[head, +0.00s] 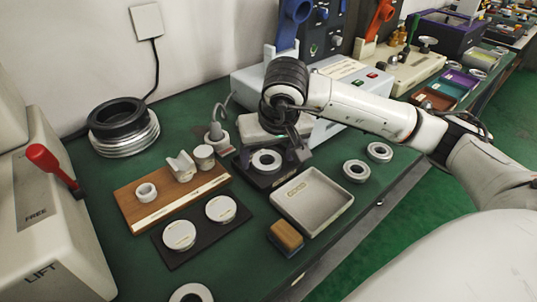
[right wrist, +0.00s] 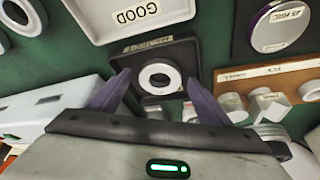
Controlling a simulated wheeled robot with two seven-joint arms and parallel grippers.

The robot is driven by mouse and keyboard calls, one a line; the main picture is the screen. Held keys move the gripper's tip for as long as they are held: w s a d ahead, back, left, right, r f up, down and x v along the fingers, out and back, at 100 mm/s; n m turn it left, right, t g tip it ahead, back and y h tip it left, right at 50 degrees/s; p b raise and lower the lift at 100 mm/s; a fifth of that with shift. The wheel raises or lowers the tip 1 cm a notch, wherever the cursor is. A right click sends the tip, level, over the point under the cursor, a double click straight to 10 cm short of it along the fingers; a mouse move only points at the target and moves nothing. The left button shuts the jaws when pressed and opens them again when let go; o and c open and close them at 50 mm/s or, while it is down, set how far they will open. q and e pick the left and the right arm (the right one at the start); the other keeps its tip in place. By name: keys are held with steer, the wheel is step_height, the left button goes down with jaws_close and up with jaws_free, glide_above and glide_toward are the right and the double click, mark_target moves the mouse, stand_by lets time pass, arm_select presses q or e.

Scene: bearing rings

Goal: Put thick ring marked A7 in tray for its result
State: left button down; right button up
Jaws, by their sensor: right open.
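A thick pale metal ring (head: 255,162) lies flat on a black square fixture (head: 267,182); the ring also shows in the right wrist view (right wrist: 144,78). I cannot read any A7 mark on it. My right gripper (head: 298,150) is just above and beside this fixture. In the right wrist view its two fingers are spread (right wrist: 158,84), with the ring beyond and between the tips, and nothing is held. A whitish shallow tray (head: 338,203), labelled GOOD in the right wrist view (right wrist: 90,25), stands empty in front of the fixture. My left gripper is out of view.
Two loose rings (head: 355,170) lie right of the tray; another ring (head: 191,293) is at the front edge. A wooden board (head: 150,215) holds a small ring and blocks. White discs sit on a dark mat (head: 205,240). Small coloured trays (head: 433,98) stand at back right.

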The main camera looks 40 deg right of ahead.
steer(key=v, duration=1.2)
steer(key=shift+p, duration=0.45)
